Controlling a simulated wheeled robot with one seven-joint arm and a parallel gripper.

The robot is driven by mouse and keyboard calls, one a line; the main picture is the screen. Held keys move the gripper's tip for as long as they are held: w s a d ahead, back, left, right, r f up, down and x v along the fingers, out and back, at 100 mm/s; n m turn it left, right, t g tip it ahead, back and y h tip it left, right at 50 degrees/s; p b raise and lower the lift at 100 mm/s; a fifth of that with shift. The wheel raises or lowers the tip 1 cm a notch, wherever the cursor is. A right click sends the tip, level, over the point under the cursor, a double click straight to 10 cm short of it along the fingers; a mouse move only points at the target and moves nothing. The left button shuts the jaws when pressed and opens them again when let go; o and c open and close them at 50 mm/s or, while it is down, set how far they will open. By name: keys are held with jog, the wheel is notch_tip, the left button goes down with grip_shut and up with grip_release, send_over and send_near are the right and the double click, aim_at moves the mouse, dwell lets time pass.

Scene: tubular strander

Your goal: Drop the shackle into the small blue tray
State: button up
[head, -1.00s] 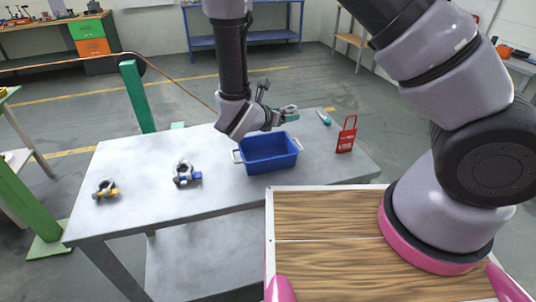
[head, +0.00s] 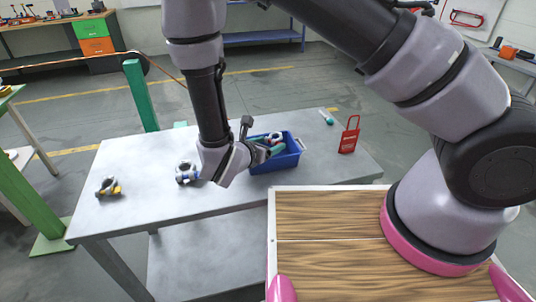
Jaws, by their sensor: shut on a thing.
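The small blue tray (head: 289,164) stands on the grey metal table in the head view, with a light handle at its right end. My gripper (head: 268,144) reaches over the tray from the left, its teal fingers shut on a grey shackle (head: 274,136). The shackle appears over the tray opening; its exact height is unclear. The wrist hides the tray's left end. Two other shackles lie on the table to the left: one with a blue pin (head: 186,172), one with a yellow pin (head: 109,187).
The grey table (head: 140,215) has free room at its left and front. A red tag-like object (head: 349,136) stands right of the tray. A teal-handled tool (head: 327,117) lies behind it. A green post (head: 140,95) rises behind the table.

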jog(key=shift+f, duration=0.1)
jog(key=o, duration=1.5)
jog(key=v, duration=1)
jog(key=shift+s+a, duration=0.2)
jog(key=shift+s, duration=0.1)
jog(key=w+d+r+m+g, duration=0.3)
jog(key=d+r+m+g, duration=0.2)
jog(key=d+r+m, duration=0.35)
jog(key=w+d+r+m+g, duration=0.2)
jog(key=d+r+m+g, duration=0.3)
jog(key=d+r+m, duration=0.35)
jog(key=s+d+r+m+t+y, duration=0.1)
jog(key=d+r+m+y, duration=0.1)
jog(key=d+r+m, duration=0.2)
jog(key=s+d+r+m+t+y, duration=0.2)
jog(key=d+r+m+y, duration=0.1)
jog(key=r+m, duration=0.4)
jog(key=s+d+r+m+t+y, duration=0.1)
jog(key=d+r+m+t+y, duration=0.1)
jog(key=d+r+m, duration=0.3)
jog(key=shift+s+d+r+m+y, duration=0.1)
jog(key=shift+s+r+m+y, duration=0.2)
jog(key=shift+r, duration=0.35)
jog(key=shift+s+d+r+m+y, duration=0.1)
jog(key=shift+r+m+y, duration=0.3)
jog(key=shift+r, duration=0.2)
